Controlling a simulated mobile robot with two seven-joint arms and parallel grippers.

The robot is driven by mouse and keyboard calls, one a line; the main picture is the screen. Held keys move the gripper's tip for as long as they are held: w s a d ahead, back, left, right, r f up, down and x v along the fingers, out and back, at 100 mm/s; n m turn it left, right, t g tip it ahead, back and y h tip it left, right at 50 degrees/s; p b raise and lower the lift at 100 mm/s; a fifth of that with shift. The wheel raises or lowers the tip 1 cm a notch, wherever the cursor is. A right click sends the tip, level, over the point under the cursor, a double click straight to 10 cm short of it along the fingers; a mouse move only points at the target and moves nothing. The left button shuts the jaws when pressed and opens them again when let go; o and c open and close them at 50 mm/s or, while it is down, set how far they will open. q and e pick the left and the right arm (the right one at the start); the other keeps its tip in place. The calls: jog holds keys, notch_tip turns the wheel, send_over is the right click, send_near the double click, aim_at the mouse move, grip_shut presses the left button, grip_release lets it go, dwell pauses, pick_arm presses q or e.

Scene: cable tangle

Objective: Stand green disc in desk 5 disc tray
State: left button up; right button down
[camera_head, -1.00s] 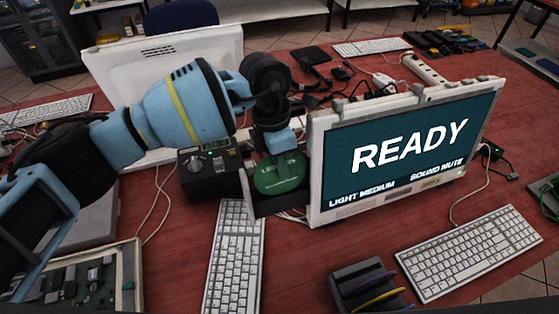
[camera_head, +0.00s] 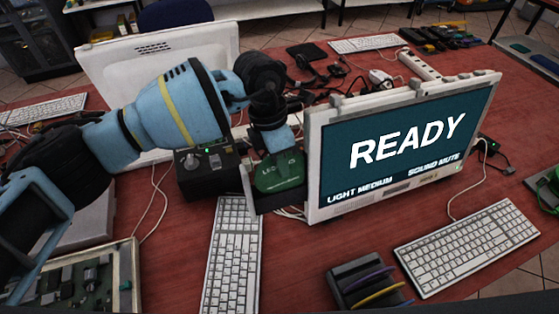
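The green disc (camera_head: 281,177) shows at the left edge of the monitor, under my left gripper (camera_head: 277,150). My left gripper points down and its tips meet the disc's upper part; it appears shut on it, though the fingertips are mostly hidden. A dark tray-like piece (camera_head: 262,203) juts out from the monitor's left side. The disc's lower edge is cut off at this piece, and I cannot tell whether it rests inside. A dark slotted rack (camera_head: 343,271) at the front holds a purple disc (camera_head: 366,278) and a yellow disc (camera_head: 378,292). My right gripper is out of view.
The monitor (camera_head: 316,150) reading READY stands close right of my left gripper. A black box with a knob (camera_head: 207,178) stands close left. Keyboards lie in front (camera_head: 232,262) and at right (camera_head: 466,236). Cables and a power strip (camera_head: 420,65) lie behind. Red tabletop is bare around the rack.

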aim_at(277, 186)
pick_arm(q)
jog(key=o, duration=0.3)
jog(key=shift+g+y, duration=0.4)
jog(key=shift+y, duration=0.1)
jog(key=f, duration=0.1)
jog(key=s+f, duration=0.1)
jog(key=f, duration=0.1)
jog(key=s+f, duration=0.1)
jog(key=shift+a+f, duration=0.3)
jog(key=shift+a, duration=0.1)
jog(key=shift+r, duration=0.1)
notch_tip(277, 186, up, 12)
jog(key=w+h, duration=0.1)
jog(key=w, duration=0.2)
jog(key=shift+a+t, duration=0.35)
jog(key=shift+t, duration=0.05)
jog(key=shift+s, duration=0.1)
